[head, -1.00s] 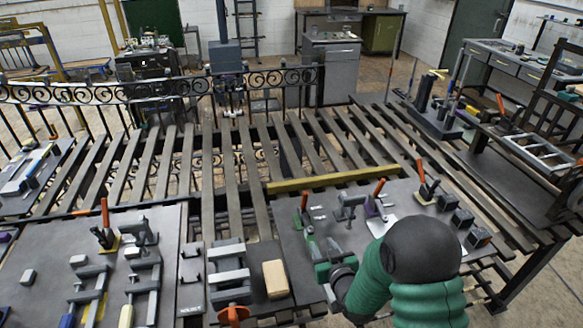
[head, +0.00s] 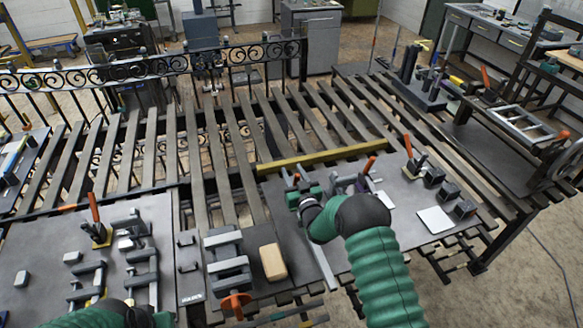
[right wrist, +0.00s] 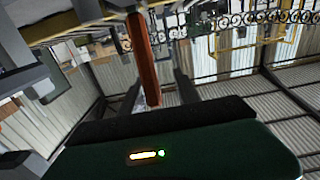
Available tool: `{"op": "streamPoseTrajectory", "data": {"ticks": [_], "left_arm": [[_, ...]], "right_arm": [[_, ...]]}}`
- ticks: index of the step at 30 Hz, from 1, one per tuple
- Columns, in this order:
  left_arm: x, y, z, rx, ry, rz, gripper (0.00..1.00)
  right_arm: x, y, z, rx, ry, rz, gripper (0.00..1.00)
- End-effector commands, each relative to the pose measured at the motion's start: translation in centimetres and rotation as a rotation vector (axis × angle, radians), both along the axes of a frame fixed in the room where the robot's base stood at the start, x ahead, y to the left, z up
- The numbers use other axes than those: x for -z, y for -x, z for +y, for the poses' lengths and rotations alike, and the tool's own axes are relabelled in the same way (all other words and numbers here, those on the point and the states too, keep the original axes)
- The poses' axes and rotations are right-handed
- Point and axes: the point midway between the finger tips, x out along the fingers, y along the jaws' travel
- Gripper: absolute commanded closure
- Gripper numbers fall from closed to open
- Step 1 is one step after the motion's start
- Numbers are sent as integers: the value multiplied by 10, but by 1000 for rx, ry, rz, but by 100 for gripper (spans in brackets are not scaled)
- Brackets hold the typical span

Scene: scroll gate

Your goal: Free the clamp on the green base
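The clamp for the green base shows its orange handle (head: 297,178) at the left rear of the right-hand plate. My right gripper (head: 299,187) is close to that handle and covers the green base in the head view. In the right wrist view the orange-red handle (right wrist: 142,62) stands nearly upright, close to the left finger. The two dark fingers of my right gripper (right wrist: 158,88) are apart there. Whether they touch the handle is unclear. My left arm enters at the bottom left of the head view; its gripper is largely cut off at the edge.
Other orange-handled clamps stand nearby: one on a purple base (head: 367,168), one at the right (head: 409,150), one on a yellow base (head: 95,215). A wooden block (head: 272,262) and grey clamp blocks (head: 228,265) lie left of my right arm. A yellow bar (head: 320,158) runs behind the plate.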

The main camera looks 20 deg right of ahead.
Motion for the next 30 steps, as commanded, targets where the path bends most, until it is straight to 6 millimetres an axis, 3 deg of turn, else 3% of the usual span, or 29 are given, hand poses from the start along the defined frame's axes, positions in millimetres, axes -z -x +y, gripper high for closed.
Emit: {"op": "streamPoseTrajectory", "data": {"ticks": [4,12,21,30], "left_arm": [[-2,0,0,0,0,0,64],[-2,0,0,1,0,0,64],[-2,0,0,0,0,0,64],[-2,0,0,0,0,0,64]], "right_arm": [[0,-15,-1,1,0,-1,62],[1,-18,0,1,0,1,62],[0,-17,0,1,1,0,100],[-1,-17,1,-1,0,-2,100]]}}
